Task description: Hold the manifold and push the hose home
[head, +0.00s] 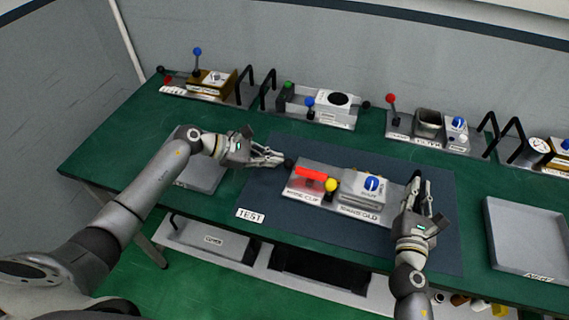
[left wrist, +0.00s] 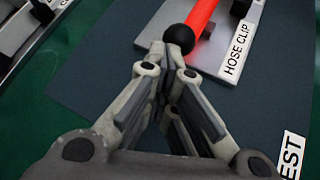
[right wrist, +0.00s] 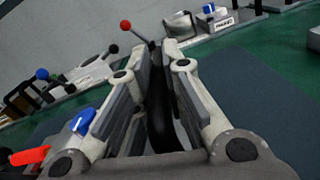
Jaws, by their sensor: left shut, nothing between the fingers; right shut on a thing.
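The manifold unit (head: 355,205) is a grey plate on the dark mat, with a blue knob (head: 372,184) and a yellow ball (head: 331,185). On its left part, marked HOSE CLIP, lies the red hose (head: 311,173), with a black ball (left wrist: 179,39) at its left end. My left gripper (head: 282,160) is shut and empty, its fingertips at the black ball; contact is hard to tell. My right gripper (head: 419,184) is shut on a black handle (right wrist: 158,115) at the unit's right end. The hose's inner end is hard to make out.
The dark mat (head: 275,220) has free room in front of the unit. Several units with levers and handles stand along the back, including a white box with a black dial (head: 338,99). A grey tray (head: 530,262) is at the right, another (head: 197,178) under my left arm.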

